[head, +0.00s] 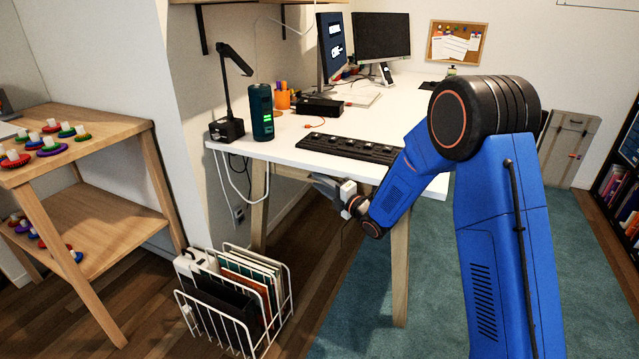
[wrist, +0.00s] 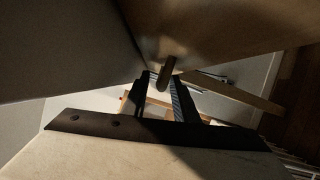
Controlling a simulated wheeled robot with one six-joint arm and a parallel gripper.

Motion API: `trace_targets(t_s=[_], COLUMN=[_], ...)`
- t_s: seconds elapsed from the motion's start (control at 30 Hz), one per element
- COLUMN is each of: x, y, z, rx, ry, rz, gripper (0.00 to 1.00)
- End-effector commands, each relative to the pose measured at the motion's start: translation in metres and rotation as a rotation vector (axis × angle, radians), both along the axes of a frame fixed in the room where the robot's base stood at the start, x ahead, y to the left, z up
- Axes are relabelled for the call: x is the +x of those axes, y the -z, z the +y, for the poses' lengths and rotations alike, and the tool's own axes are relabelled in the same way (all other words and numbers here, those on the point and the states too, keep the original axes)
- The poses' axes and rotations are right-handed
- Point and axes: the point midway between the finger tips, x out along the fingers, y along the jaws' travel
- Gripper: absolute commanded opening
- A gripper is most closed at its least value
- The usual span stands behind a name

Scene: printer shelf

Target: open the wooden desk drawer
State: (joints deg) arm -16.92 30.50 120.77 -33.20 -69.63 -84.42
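A wooden panel (wrist: 215,28) with a small knob-like handle (wrist: 168,72) fills the top of the wrist view; it looks like the drawer front, and I see no open gap along it. My gripper (wrist: 160,84) points at this handle. Its two dark fingers are apart, with the handle between or just beyond the tips, nearer the right finger. I cannot tell if they touch. In the head view my gripper (head: 322,186) is below the front edge of the white desk (head: 300,156). The drawer is not clearly visible there.
A keyboard (head: 350,148), a green-black cylinder (head: 260,112) and a lamp (head: 232,85) stand near the desk's front edge. A white wire rack (head: 282,318) with folders is on the floor below my gripper. A wooden shelf (head: 105,125) stands left. The teal rug is clear.

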Motion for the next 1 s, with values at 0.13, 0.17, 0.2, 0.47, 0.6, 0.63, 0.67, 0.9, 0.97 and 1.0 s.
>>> trace_targets(t_s=[0.13,0.17,0.2,0.47,0.6,0.63,0.67,0.9,0.97,1.0], x=[0.0027,0.0027,0.0029,0.0027,0.0026,0.0027,0.0027,0.0026,0.0026,0.0026], y=[-0.0003,-0.0003,-0.0003,-0.0004,-0.0004,-0.0003,-0.0003,-0.0001,-0.0001,-0.0001], z=[0.0031,0.0032,0.0032,0.0029,0.0029,0.0028,0.0028,0.0027,0.0027,0.0027], rx=[0.000,0.000,0.000,0.000,0.000,0.000,0.000,0.000,0.000,0.000], ry=[0.000,0.000,0.000,0.000,0.000,0.000,0.000,0.000,0.000,0.000], rz=[0.000,0.000,0.000,0.000,0.000,0.000,0.000,0.000,0.000,0.000], gripper=[0.26,0.26,0.26,0.00,0.00,0.00,0.00,0.00,0.00,0.00])
